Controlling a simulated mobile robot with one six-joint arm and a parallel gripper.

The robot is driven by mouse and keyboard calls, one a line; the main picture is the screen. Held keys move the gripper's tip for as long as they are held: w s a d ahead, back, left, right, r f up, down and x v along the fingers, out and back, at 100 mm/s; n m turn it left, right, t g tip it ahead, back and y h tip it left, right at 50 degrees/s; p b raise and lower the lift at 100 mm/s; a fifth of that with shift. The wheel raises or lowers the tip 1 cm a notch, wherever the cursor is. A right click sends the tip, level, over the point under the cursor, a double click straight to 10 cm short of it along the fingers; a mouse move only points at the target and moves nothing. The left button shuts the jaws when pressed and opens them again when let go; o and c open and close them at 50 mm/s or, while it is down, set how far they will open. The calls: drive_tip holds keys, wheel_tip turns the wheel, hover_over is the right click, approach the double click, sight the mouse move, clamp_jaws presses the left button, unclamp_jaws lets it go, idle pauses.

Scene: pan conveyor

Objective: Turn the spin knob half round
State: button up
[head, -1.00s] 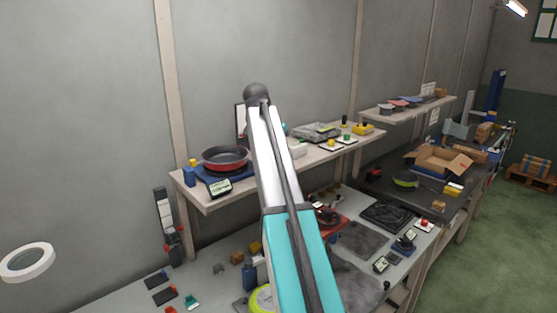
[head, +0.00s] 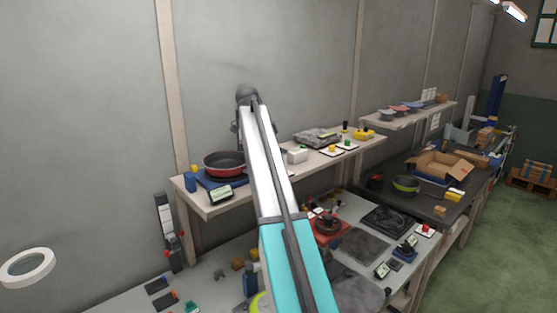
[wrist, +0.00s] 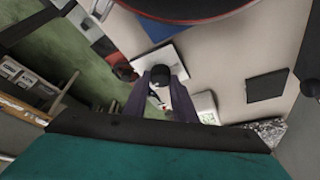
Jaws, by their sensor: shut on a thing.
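In the wrist view, my gripper (wrist: 161,80) has its two dark fingers on either side of a black, round-topped knob (wrist: 160,73), shut on it. I take this for the spin knob. A pale plate lies around and below it, partly hidden by the fingers. Any mark showing how far the knob is turned cannot be made out. In the head view my own arm covers the middle of the shelf, and the gripper and the knob are hidden behind it.
A red-rimmed pan (head: 224,161) sits on a blue base at the upper shelf's (head: 210,207) left end. A white box (head: 298,155) and small button boxes (head: 333,149) stand right of my arm. The lower bench holds a red unit (head: 328,233) and dark plates.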

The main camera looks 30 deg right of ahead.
drive_tip(key=shift+w+r+m+g+p, duration=0.1)
drive_tip(key=shift+r+m+g+p, duration=0.15)
drive_tip(key=shift+m+p, duration=1)
drive_tip(key=shift+f+p, duration=0.25)
drive_tip(key=shift+p, duration=0.5)
drive_tip(key=o, duration=1)
drive_tip(key=shift+o, duration=0.2)
